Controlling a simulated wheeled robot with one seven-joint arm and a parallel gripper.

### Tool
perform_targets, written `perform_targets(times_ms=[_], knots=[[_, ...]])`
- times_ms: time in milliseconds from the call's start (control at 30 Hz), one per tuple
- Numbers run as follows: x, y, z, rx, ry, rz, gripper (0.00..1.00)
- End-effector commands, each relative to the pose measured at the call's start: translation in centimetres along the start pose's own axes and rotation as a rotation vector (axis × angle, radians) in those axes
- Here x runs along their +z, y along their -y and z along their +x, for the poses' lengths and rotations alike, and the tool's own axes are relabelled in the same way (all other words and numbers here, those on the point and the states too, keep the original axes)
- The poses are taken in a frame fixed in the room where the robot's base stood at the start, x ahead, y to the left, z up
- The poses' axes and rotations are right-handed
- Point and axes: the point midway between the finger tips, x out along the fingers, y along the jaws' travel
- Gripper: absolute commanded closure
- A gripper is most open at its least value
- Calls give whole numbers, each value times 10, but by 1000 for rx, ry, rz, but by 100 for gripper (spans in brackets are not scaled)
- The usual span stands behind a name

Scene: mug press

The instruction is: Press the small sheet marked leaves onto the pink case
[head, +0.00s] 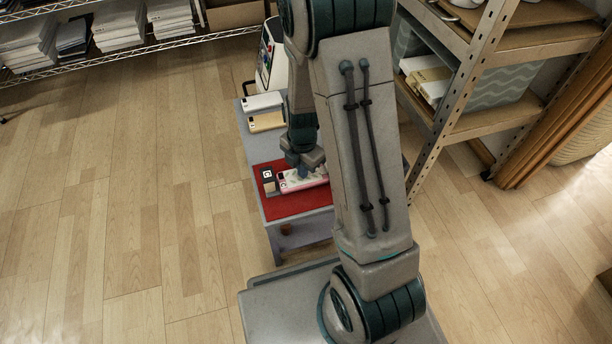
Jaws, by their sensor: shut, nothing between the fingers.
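The pink case (305,185) lies on a red mat (297,206) on the small table. Its top looks whitish, with a small dark mark near its left end. I cannot make out a separate small sheet or a leaf marking at this size. My gripper (305,172) points down at the pink case's top, shut with nothing held. I cannot tell whether its fingertips touch the case. My arm hides the right side of the mat and table.
A small dark item with a white mark (268,181) lies left of the pink case. A white block (262,102) and a tan block (266,122) lie farther back, near a white machine (267,58). A metal shelf (455,90) stands close on the right. Floor on the left is clear.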

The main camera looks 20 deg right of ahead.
Motion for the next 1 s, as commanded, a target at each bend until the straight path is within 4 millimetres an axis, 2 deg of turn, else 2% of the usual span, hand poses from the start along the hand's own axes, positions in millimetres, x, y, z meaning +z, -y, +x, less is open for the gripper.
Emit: perform_targets(times_ms=[267,1000], knots=[[0,1,-3,-3,-1,0,100],[0,0,-60,-1,0,0,100]])
